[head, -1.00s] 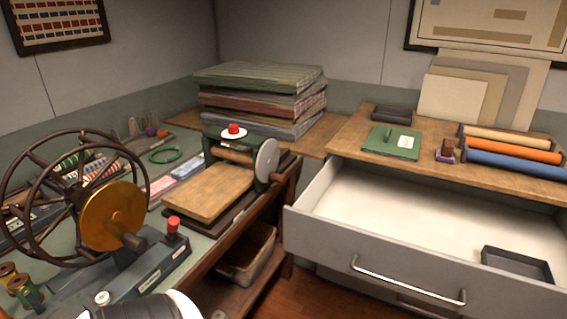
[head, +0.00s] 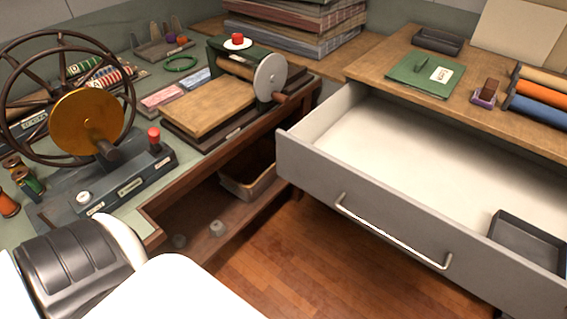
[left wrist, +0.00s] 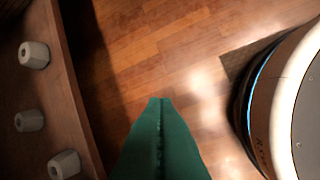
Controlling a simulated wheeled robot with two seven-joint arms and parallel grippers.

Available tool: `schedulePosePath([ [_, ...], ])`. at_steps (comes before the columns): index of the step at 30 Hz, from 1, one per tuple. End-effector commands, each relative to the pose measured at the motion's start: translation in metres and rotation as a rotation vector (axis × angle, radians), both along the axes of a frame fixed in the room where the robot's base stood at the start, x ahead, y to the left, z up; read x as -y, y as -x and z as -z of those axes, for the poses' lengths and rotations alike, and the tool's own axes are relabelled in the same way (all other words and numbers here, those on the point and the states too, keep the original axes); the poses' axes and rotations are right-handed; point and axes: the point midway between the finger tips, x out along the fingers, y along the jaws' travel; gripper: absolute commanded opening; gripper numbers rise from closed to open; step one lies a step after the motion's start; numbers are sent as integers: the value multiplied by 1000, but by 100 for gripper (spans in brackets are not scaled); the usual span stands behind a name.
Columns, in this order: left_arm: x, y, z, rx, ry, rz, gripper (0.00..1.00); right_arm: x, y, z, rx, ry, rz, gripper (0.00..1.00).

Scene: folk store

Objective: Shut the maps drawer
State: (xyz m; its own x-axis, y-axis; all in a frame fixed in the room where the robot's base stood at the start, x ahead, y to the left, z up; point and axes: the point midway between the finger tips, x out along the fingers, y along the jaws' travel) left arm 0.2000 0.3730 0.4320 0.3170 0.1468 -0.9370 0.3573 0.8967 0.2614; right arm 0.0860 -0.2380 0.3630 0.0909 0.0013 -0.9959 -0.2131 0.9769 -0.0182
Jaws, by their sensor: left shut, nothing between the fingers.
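The maps drawer (head: 310,165) stands pulled open in the head view, at the right. It has a grey front, a white inside and a long metal bar handle (head: 390,233). A dark shallow tray (head: 528,245) lies in its front right corner. My left gripper (left wrist: 159,102) shows in the left wrist view as green fingers, shut and empty, above the wooden floor and apart from the drawer. In the head view only parts of my arm show at lower left, and the left gripper is hidden. My right gripper is not in view.
A workbench at left holds a spoked wheel machine (head: 88,122) and a small press (head: 210,105). A bin (head: 248,180) sits on the shelf below. The cabinet top holds a green folder (head: 425,75) and coloured rolls (head: 540,105). Wooden floor (head: 290,260) before the drawer is clear.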

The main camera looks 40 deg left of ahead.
Motion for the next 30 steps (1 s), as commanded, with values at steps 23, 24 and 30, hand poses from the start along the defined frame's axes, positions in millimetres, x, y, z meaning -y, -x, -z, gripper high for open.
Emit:
schedulePosePath([
  [23, -41, -228, -349, 492, -544, 832, 0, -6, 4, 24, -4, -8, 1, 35],
  [24, -30, -231, -365, 512, -565, 880, 0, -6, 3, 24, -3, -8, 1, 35],
  [30, 2, -234, -403, 562, -616, 1002, 0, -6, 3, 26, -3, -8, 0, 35],
])
